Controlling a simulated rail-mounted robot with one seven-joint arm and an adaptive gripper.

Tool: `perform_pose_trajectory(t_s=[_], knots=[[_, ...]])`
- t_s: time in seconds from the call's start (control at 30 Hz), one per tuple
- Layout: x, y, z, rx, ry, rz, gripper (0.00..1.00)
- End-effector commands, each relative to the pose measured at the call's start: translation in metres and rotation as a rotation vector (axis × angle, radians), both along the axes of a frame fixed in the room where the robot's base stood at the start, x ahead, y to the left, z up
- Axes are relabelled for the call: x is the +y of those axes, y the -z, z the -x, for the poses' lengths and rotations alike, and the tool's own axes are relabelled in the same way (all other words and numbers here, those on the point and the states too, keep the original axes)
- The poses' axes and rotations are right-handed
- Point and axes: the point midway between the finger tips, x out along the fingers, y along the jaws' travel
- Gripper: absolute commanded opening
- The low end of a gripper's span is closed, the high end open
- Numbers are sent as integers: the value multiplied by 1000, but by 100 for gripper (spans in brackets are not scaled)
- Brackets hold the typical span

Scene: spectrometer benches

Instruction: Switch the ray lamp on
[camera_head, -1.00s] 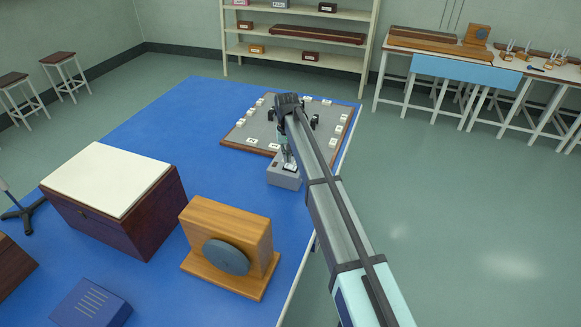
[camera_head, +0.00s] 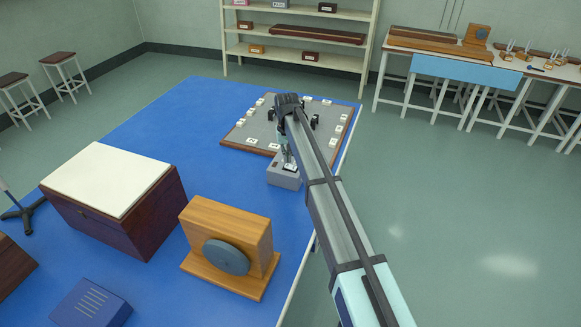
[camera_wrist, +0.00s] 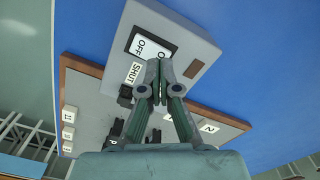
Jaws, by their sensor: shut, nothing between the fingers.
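A grey box (camera_head: 284,178) stands on the blue bench at the near edge of the board. In the wrist view this grey box (camera_wrist: 195,35) carries a black-framed white switch (camera_wrist: 151,46) with "OFF" readable and a second label partly hidden. My gripper (camera_wrist: 159,72) is shut and empty, its fingertips at the switch and covering part of it. I cannot tell whether they touch it. In the head view my gripper (camera_head: 288,163) points down over the box, and my arm hides part of it.
A grey board with a wooden rim (camera_head: 237,150) and several white numbered blocks lies behind the box. A wooden block with a dark disc (camera_head: 226,257) and a white-topped dark box (camera_head: 108,178) stand nearer. A "SHUT" label (camera_wrist: 134,73) is beside the switch.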

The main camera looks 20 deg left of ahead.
Motion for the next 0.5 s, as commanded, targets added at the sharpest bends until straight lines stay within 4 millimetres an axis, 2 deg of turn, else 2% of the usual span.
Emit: perform_pose_trajectory(t_s=[0.5], knots=[[0,8,0,0,0,0,0]])
